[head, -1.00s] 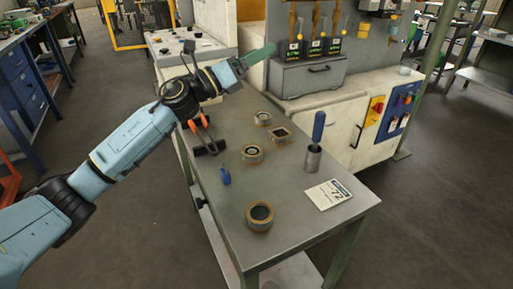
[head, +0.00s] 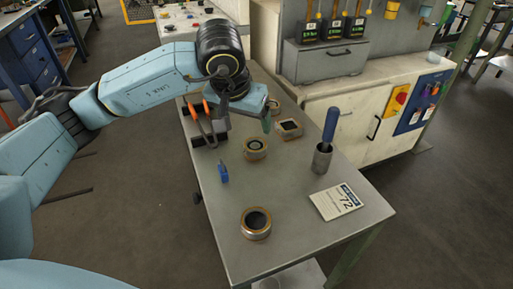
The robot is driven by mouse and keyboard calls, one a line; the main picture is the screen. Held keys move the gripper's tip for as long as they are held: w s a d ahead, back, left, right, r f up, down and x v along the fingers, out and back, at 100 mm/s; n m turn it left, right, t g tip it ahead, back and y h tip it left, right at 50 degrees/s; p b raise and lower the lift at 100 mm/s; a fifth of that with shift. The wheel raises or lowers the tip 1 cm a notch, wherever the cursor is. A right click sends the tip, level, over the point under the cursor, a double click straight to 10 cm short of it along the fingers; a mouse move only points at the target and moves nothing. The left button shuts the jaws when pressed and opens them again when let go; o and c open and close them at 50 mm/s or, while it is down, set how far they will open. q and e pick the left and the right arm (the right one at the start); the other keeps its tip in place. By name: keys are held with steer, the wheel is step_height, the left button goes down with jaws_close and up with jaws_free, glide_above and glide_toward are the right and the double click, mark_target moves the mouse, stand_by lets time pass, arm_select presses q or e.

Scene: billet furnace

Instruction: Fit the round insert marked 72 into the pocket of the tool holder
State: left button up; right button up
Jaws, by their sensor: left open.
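Right of the gripper is a piece with a square dark opening (head: 291,128). Another round piece (head: 272,101) is partly hidden behind the gripper. A larger round piece with a dark hollow (head: 256,222) stands near the front. No number is legible on these pieces, so I cannot tell which is the insert or holder. My right gripper is out of view.
A white card reading 72 (head: 336,202) lies on the bench (head: 295,222) at the right. A metal cup (head: 322,160) holds a blue-handled tool. A small blue item (head: 222,173) and an orange-handled tool (head: 207,112) are at the left. A white machine (head: 350,115) borders the bench behind.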

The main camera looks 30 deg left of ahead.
arm_select(q)
glide_toward(255, 145)
steer(key=x, duration=0.2)
steer(key=shift+w+a+f+b, duration=0.1)
steer(key=shift+a+f+b, duration=0.2)
steer(key=shift+b, duration=0.1)
steer(key=x, duration=0.1)
steer(key=b+x, duration=0.1)
steer(key=x, duration=0.3)
steer(key=shift+d+f, duration=0.2)
steer(key=shift+d, duration=0.15)
steer(key=shift+w+f+b, duration=0.1)
steer(key=shift+f+b, duration=0.2)
steer(key=shift+b, duration=0.05)
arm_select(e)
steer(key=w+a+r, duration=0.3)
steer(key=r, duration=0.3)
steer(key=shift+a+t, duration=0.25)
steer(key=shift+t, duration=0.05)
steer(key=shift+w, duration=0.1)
arm_select(q)
steer(key=shift+r, duration=0.15)
steer(key=c, duration=1.7)
